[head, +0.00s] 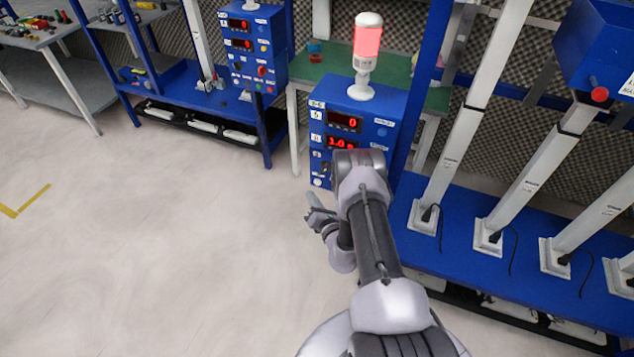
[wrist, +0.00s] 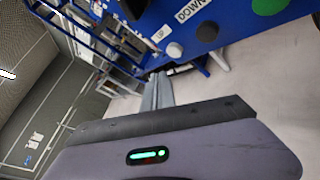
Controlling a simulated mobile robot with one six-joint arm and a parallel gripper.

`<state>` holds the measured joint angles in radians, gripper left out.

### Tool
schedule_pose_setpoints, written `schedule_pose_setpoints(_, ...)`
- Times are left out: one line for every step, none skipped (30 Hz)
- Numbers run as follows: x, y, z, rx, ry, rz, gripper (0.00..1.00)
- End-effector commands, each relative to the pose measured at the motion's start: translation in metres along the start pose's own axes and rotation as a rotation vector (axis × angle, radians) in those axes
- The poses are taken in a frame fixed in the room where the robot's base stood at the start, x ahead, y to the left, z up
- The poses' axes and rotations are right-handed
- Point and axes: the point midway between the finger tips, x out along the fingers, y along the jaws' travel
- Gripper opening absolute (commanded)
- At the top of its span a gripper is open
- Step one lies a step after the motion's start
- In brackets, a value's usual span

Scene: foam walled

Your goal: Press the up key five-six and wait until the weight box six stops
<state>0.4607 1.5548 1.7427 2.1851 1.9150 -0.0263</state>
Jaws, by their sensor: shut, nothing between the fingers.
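In the head view my gripper (head: 316,212) is low beside the box. Which box is weight box six is not clear.
A lit red lamp (head: 367,45) tops the box. A similar blue control box (head: 252,45) stands left. White columns on a blue base (head: 450,255) stand right, with a blue box (head: 600,45) high among them. The pale floor (head: 150,240) at left is clear.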

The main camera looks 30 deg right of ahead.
Motion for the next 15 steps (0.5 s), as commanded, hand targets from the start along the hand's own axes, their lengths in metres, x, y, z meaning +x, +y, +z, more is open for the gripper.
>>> schedule_pose_setpoints(-0.004, 0.003, -0.002, 0.001, 0.002, -0.001, 0.0)
schedule_pose_setpoints(-0.006, 0.005, -0.004, 0.0, 0.003, -0.001, 0.0)
schedule_pose_setpoints(-0.009, 0.007, -0.006, 0.001, 0.002, 0.0, 0.0)
schedule_pose_setpoints(-0.011, 0.008, -0.007, 0.001, 0.002, 0.0, 0.0)
schedule_pose_setpoints(-0.013, 0.01, -0.009, 0.0, 0.003, 0.0, 0.0)
schedule_pose_setpoints(-0.015, 0.012, -0.011, 0.001, 0.002, 0.001, 0.0)
schedule_pose_setpoints(-0.017, 0.013, -0.012, 0.001, 0.003, 0.001, 0.0)
schedule_pose_setpoints(-0.018, 0.014, -0.013, 0.001, 0.002, 0.001, 0.0)
schedule_pose_setpoints(-0.019, 0.014, -0.013, 0.0, 0.001, 0.0, 0.0)
schedule_pose_setpoints(-0.02, 0.015, -0.014, 0.0, 0.001, 0.0, 0.0)
schedule_pose_setpoints(-0.02, 0.015, -0.014, 0.0, 0.0, 0.0, 0.0)
schedule_pose_setpoints(-0.02, 0.015, -0.015, 0.0, 0.0, 0.0, 0.0)
schedule_pose_setpoints(-0.02, 0.015, -0.015, 0.0, 0.0, 0.0, 0.0)
schedule_pose_setpoints(-0.02, 0.015, -0.015, 0.0, 0.0, 0.0, 0.0)
schedule_pose_setpoints(-0.02, 0.014, -0.015, 0.0, 0.0, 0.0, 0.0)
